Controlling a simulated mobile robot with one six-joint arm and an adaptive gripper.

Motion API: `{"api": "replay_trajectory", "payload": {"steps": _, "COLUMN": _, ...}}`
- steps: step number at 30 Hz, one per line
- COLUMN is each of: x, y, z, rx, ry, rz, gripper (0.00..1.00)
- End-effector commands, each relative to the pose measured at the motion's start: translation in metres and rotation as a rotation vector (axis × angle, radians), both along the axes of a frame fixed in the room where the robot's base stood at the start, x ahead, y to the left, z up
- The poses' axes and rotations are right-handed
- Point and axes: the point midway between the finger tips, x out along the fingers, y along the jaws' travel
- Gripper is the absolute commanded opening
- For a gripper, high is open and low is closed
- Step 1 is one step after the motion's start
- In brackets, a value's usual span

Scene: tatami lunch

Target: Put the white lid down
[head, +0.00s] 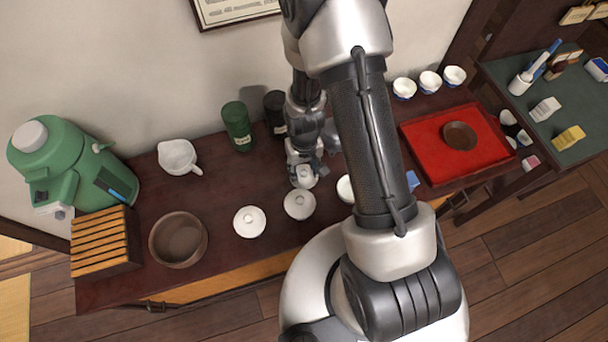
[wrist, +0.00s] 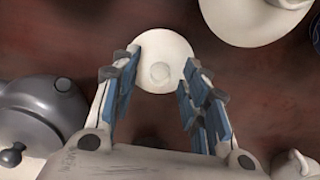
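The white lid (wrist: 160,76) is a small round disc with a low knob in its middle. In the wrist view it sits between the two fingertips of my gripper (wrist: 161,68), with a blue-padded finger against each side. In the head view my gripper (head: 304,166) points down over the dark table, and the white lid (head: 305,178) shows at its tips, just behind a white lidded bowl (head: 299,206). I cannot tell whether the lid touches the table or hangs just above it.
Other white lidded bowls (head: 249,223) stand along the front. A green canister (head: 237,127) and a dark canister (head: 274,104) stand behind. A brown bowl (head: 178,252) and white pitcher (head: 178,158) are left; a red tray (head: 428,150) is right. Bare table (head: 228,172) lies left of my gripper.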

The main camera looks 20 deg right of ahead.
Motion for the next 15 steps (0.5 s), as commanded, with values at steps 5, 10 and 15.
{"api": "replay_trajectory", "payload": {"steps": 5, "x": -0.0002, "y": 0.0, "z": 0.0001, "rx": 0.0, "ry": 0.0, "rz": 0.0, "gripper": 0.27}}
{"api": "replay_trajectory", "payload": {"steps": 10, "x": -0.0002, "y": 0.0, "z": 0.0002, "rx": 0.0, "ry": 0.001, "rz": 0.0, "gripper": 0.16}}
{"api": "replay_trajectory", "payload": {"steps": 15, "x": -0.0002, "y": 0.0, "z": 0.0002, "rx": 0.0, "ry": 0.001, "rz": 0.0, "gripper": 0.04}}
